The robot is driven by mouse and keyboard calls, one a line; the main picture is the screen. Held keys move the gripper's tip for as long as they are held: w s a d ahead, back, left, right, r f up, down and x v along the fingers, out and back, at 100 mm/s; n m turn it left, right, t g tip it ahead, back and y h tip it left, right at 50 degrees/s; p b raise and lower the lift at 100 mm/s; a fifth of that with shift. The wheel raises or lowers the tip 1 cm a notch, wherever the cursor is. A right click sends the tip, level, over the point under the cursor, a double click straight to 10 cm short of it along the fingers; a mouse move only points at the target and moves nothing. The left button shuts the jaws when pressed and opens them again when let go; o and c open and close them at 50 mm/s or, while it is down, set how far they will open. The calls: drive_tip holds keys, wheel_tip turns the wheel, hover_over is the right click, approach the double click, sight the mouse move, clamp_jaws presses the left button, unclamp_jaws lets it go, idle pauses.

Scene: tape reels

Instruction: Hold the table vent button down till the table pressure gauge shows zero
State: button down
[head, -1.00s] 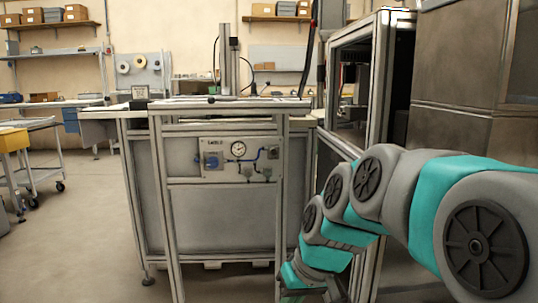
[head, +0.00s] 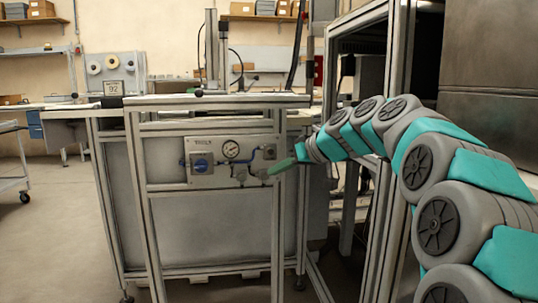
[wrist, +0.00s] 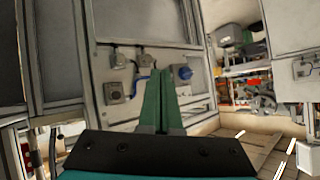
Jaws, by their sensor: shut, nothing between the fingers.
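The table's pneumatic panel (head: 222,180) is on the front of the grey table frame in the head view. A round white pressure gauge (head: 231,150) sits at its top; its needle is too small to read. A small grey box with a dark round button (wrist: 114,91), seemingly the vent button, is left of my fingers in the wrist view. In the head view that box (head: 270,152) is at the panel's right end. My gripper (head: 272,171) has its green fingers shut and empty, pointing at the panel's lower right. They appear apart from the button. The fingers seem to hide the gauge in the wrist view.
A blue knob (head: 201,163) is at the panel's left, also visible in the wrist view (wrist: 184,73). Blue hose and small fittings lie between it and the button. An open metal-framed cabinet (head: 385,60) stands right.

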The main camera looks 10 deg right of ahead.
drive_tip(key=w, duration=0.1)
drive_tip(key=w+d+r+t, duration=0.1)
drive_tip(key=shift+w+d+r, duration=0.2)
drive_tip(key=shift+w, duration=0.15)
drive_tip(key=shift+w, duration=0.15)
drive_tip(key=p, duration=0.4)
approach(271, 152)
drive_tip(key=w+a+f, duration=0.2)
drive_tip(key=a+f, duration=0.2)
drive_tip(key=a, duration=0.1)
drive_tip(key=shift+w+d+r, duration=0.15)
drive_tip(key=shift+w+d, duration=0.05)
drive_tip(key=shift+w, duration=0.25)
drive_tip(key=shift+w, duration=0.1)
idle(1.1)
drive_tip(key=shift+w, duration=0.35)
